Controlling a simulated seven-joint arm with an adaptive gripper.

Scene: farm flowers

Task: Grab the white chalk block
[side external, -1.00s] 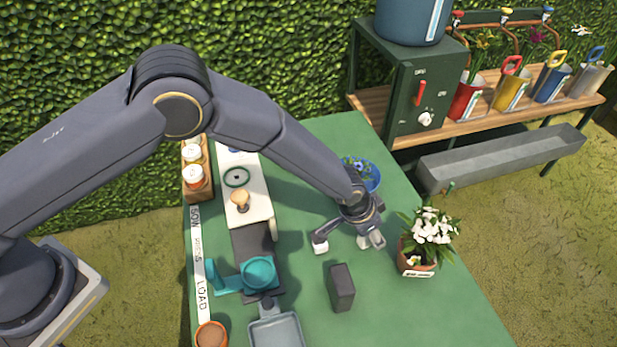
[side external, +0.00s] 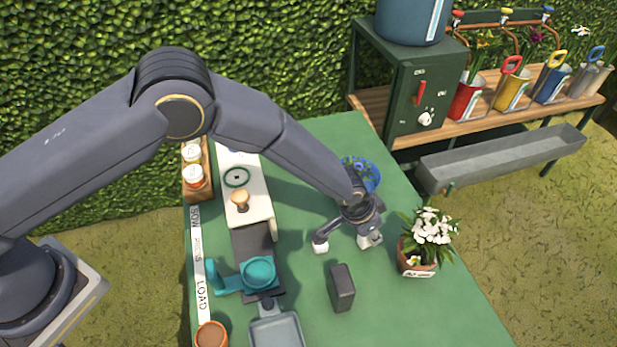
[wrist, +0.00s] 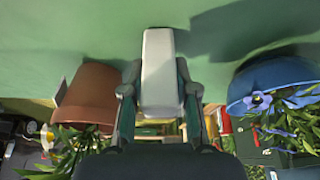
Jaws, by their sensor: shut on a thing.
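The white chalk block (wrist: 160,75) stands out clearly in the wrist view, between the two fingers of my gripper (wrist: 158,92). The fingers are shut on its sides, one at each side. In the side external view my gripper (side external: 370,239) is low over the green table, left of the potted white flowers. There the block (side external: 364,242) shows only as a small pale patch at the fingertips, partly hidden by the gripper. I cannot tell whether it still touches the table.
The terracotta pot of white flowers (side external: 416,268) stands close right of my gripper, the blue flower pot (side external: 371,176) behind it. A dark upright block (side external: 341,287) stands in front. A teal holder (side external: 258,272) and grey tray (side external: 277,331) are to the left. Table right of the dark block is clear.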

